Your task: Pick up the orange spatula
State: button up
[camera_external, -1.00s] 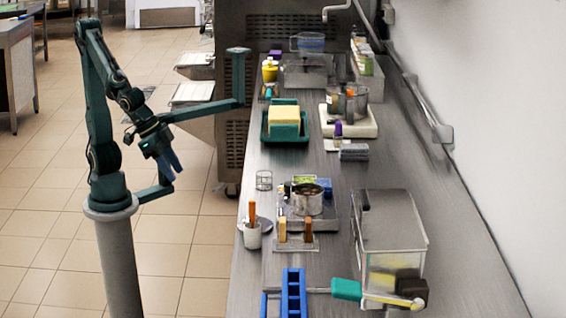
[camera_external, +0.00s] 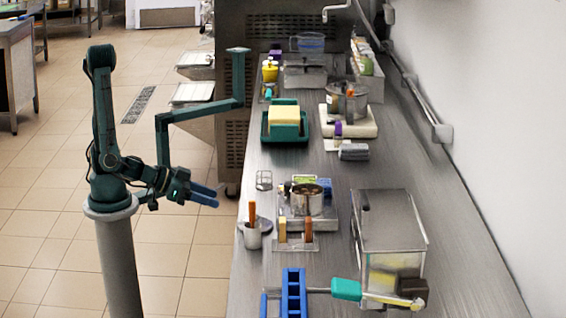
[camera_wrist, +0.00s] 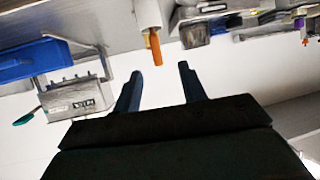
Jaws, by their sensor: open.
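The orange spatula (camera_external: 252,211) stands upright in a small white cup (camera_external: 252,238) near the left edge of the steel counter; only its orange upper part shows. In the wrist view, which looks upside down, the orange part (camera_wrist: 155,48) sticks out of the cup (camera_wrist: 147,14). My gripper (camera_external: 212,197) is open and empty, pointing right, left of the spatula and short of the counter edge. In the wrist view, the spatula is ahead of my gripper (camera_wrist: 160,71), roughly between the fingertips and apart from them.
A blue rack (camera_external: 292,296) is nearer the camera. A wire holder (camera_external: 264,180) stands behind the cup.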

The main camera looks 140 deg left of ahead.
aim_at(252, 224)
jog(key=shift+w+d+t, duration=0.25)
jog(key=shift+w+t, duration=0.05)
jog(key=shift+w, duration=0.05)
jog(key=shift+f, duration=0.1)
jog(key=x, duration=0.8)
jog(key=shift+a, duration=0.25)
jog(key=shift+w+a+f, duration=0.1)
jog(key=shift+w, duration=0.1)
jog(key=shift+x, duration=2.45)
jog(key=shift+s+a, duration=0.1)
jog(key=shift+a, duration=0.05)
grip_shut()
